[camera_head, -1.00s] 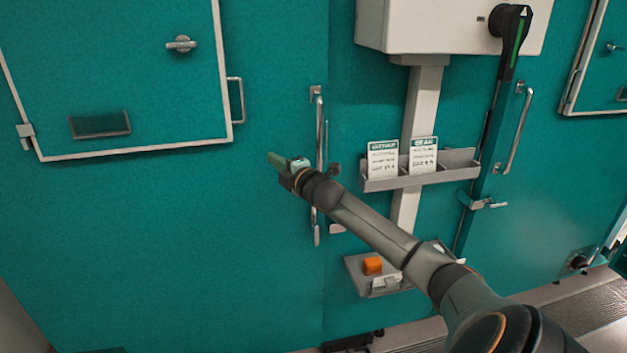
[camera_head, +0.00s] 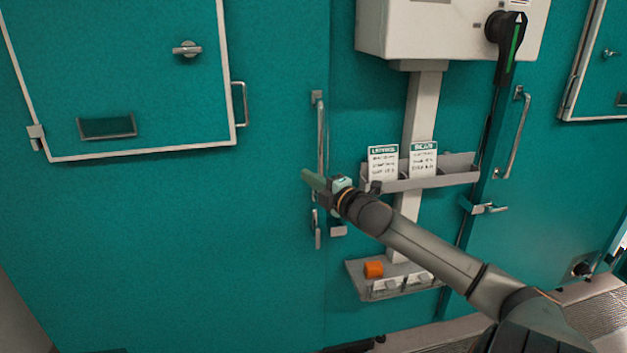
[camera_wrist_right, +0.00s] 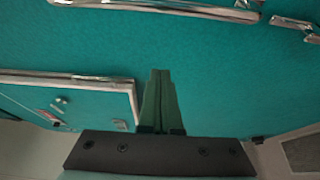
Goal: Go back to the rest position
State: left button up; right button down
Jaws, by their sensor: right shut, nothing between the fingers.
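My right arm comes in from the lower right in the head view. Its gripper (camera_head: 308,176) is in front of the lower part of the vertical silver door handle (camera_head: 320,135), overlapping it in the picture; whether they touch cannot be told. In the right wrist view the green fingers (camera_wrist_right: 159,98) are together with nothing between them, in front of a teal surface. My left gripper is in neither view.
A white control box (camera_head: 440,28) with a black lever (camera_head: 507,30) is at the top. Below it a grey shelf (camera_head: 435,179) holds two cards. The teal front (camera_head: 180,240) at left is clear.

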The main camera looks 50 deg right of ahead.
jog(key=shift+s, duration=0.4)
jog(key=s+a+f+m+g+y, duration=0.1)
jog(key=s+a+f+m+g, duration=0.15)
jog(key=a+f, duration=0.45)
jog(key=s+a+f+m+g+y+p, duration=0.15)
jog(key=s+f, duration=0.25)
jog(key=f, duration=0.6)
jog(key=s+a+f+m+g, duration=0.1)
jog(key=s+a+f+m, duration=0.15)
jog(key=a+f, duration=0.5)
jog(key=s+a+f+m+g+y, duration=0.1)
jog(key=s+a+f+m, duration=0.1)
jog(key=s+a, duration=0.3)
jog(key=s+a+f+m+g+y, duration=0.1)
jog(key=s+a+f+m, duration=0.2)
jog(key=a, duration=0.6)
jog(key=s+a+f+m+g+y+p, duration=0.1)
jog(key=s+a+f+m, duration=0.1)
jog(key=s+a+f, duration=0.4)
jog(key=shift+s+a, duration=0.45)
jog(key=shift+s, duration=0.1)
jog(key=shift+d+f, duration=0.1)
jog(key=shift+d, duration=0.05)
